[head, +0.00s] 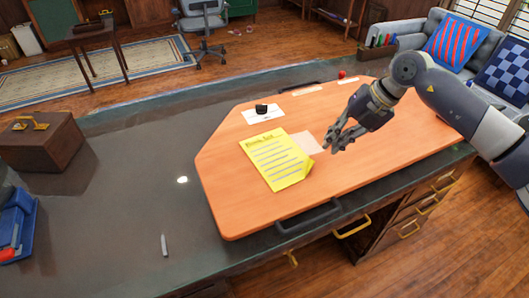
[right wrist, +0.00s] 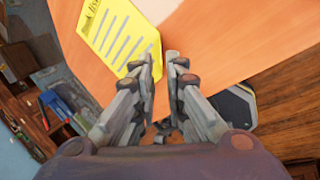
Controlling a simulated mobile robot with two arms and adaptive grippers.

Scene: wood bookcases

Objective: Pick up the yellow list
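The yellow list (head: 275,160) is a sheet with a heading and dark lines, lying on the orange board (head: 235,215). Its lower right corner looks curled up. My right gripper (head: 332,147) is just right of the list, above the board, with its fingers pointing down and left. In the right wrist view the list (right wrist: 117,38) lies left of my right fingertips (right wrist: 162,60). A narrow gap shows between the fingers, with nothing held. Whether a finger touches the list's edge I cannot tell. My left gripper is not in view.
A pale sheet (head: 304,144) lies partly under the list. A white card with a black object (head: 262,109) is behind it. A dark handle (head: 308,217) is at the board's front edge. A wooden box (head: 42,143) and a grey marker-like stick (head: 164,245) are on the dark desktop, left.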

